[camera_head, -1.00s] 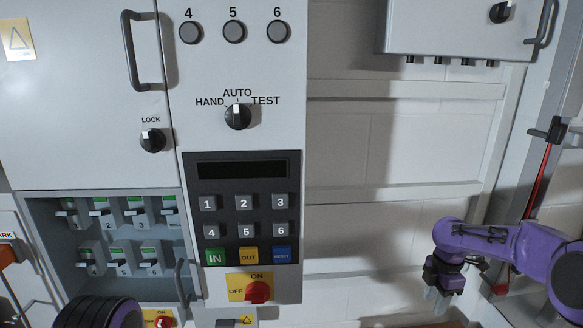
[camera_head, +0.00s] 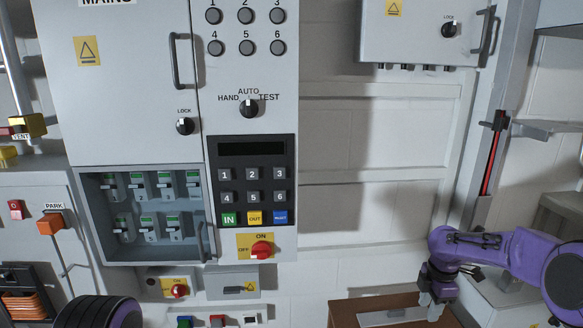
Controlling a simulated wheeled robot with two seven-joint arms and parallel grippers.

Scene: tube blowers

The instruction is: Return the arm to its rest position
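My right arm (camera_head: 510,258), purple and black, comes in from the right edge. It bends down to my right gripper (camera_head: 432,306), whose pale fingers point downward above a brown surface. I see nothing held between the fingers, but they are too small and angled to tell how far apart they are. Part of my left arm (camera_head: 100,312), a dark ribbed and purple joint, shows at the bottom left edge. My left gripper is out of view.
A grey cabinet (camera_head: 115,130) with a keypad (camera_head: 252,180), a selector knob (camera_head: 249,108) and open breaker switches fills the left and middle. A brown table (camera_head: 345,312) lies below the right gripper. A grey box (camera_head: 420,45) hangs above. The wall between is clear.

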